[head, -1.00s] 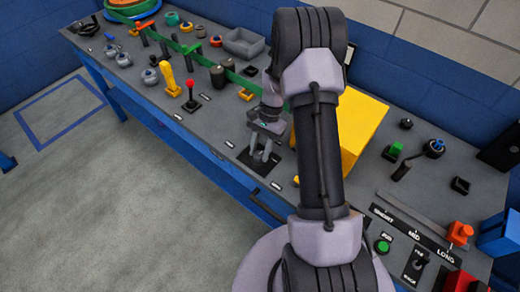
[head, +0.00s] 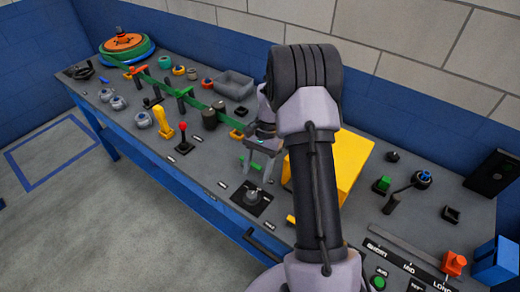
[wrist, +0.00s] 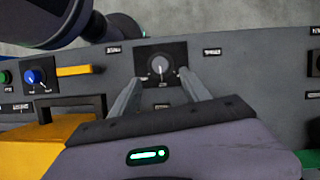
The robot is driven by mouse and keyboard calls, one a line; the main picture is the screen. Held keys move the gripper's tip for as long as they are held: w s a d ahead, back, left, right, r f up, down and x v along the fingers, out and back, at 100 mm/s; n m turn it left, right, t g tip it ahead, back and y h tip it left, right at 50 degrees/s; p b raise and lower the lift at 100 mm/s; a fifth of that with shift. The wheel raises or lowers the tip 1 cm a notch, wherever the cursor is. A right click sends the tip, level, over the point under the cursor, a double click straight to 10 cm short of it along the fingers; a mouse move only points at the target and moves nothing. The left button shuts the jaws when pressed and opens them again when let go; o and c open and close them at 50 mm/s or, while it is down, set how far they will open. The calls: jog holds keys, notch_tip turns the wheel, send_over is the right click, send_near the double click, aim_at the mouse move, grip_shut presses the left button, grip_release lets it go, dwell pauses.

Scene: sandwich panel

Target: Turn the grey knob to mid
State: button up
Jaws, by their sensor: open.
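The grey knob (head: 252,197) sits on a black square plate near the bench's front edge. In the wrist view the knob (wrist: 160,66) shows from above with a white pointer line, roughly vertical in the picture; the plate's marks are too small to read. My gripper (head: 257,171) is open and empty, its fingers pointing down above the knob and apart from it. In the wrist view the two fingertips (wrist: 161,76) lie to either side of the knob, just short of it in the picture.
A yellow box (head: 342,165) stands right of my gripper, partly behind my arm. A red-topped joystick (head: 183,138) and a yellow handle (head: 161,122) stand to the left. A blue knob (wrist: 35,76) and a yellow bar (wrist: 75,71) show left in the wrist view.

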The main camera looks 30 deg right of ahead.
jog(key=p+v, duration=0.2)
jog(key=v, duration=0.7)
